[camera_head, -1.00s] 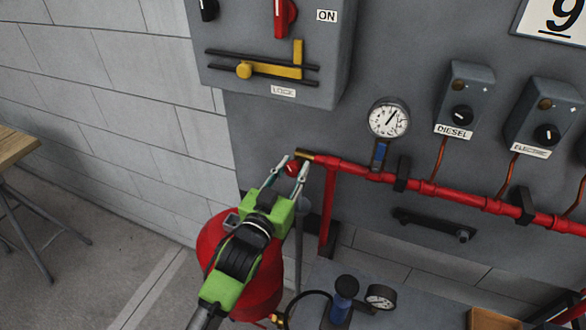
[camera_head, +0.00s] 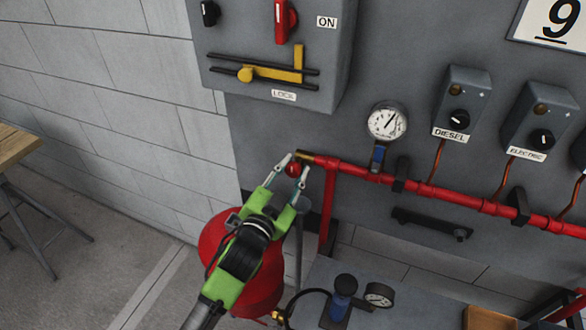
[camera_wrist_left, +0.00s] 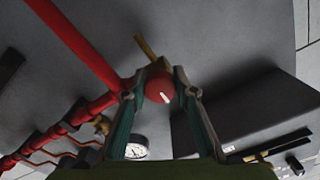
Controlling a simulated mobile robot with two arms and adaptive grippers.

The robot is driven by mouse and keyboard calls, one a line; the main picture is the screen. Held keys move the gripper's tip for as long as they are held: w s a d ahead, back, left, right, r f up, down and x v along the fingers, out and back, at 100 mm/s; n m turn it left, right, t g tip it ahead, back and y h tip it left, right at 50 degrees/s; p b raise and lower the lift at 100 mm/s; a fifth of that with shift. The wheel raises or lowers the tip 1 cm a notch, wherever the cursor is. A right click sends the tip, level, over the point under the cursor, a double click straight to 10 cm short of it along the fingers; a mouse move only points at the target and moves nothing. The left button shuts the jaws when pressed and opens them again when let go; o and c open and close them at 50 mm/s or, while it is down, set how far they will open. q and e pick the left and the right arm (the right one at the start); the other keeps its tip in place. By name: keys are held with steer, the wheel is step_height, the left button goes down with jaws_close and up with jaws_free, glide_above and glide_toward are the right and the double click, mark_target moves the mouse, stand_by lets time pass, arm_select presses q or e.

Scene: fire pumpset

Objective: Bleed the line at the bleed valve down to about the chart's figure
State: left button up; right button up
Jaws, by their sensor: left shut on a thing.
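The bleed valve's round red knob (camera_head: 293,170) sits at the left end of the red pipe, beside a brass end piece (camera_head: 304,156). My left gripper (camera_head: 295,167) is shut on this knob, one fingertip on each side. In the left wrist view the knob (camera_wrist_left: 160,88) shows a white mark, with the brass stub (camera_wrist_left: 146,48) behind it. A round white pressure gauge (camera_head: 388,122) stands on the pipe to the right; its needle points up and right, but its figures are too small to read. My right gripper is not in view.
A grey box (camera_head: 275,55) with a yellow slide handle hangs above. DIESEL (camera_head: 461,100) and ELECTRIC (camera_head: 533,120) switch boxes are at right. A white sign with a 9 (camera_head: 557,20) is cut off. A red tank (camera_head: 265,285) and a blue hand pump (camera_head: 342,300) stand below.

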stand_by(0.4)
arm_select(q)
steer(key=o, duration=1.1)
steer(key=shift+c, duration=0.2)
steer(key=shift+o, duration=0.3)
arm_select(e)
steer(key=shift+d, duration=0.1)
arm_select(q)
steer(key=v, duration=1.2)
steer(key=shift+f, duration=0.1)
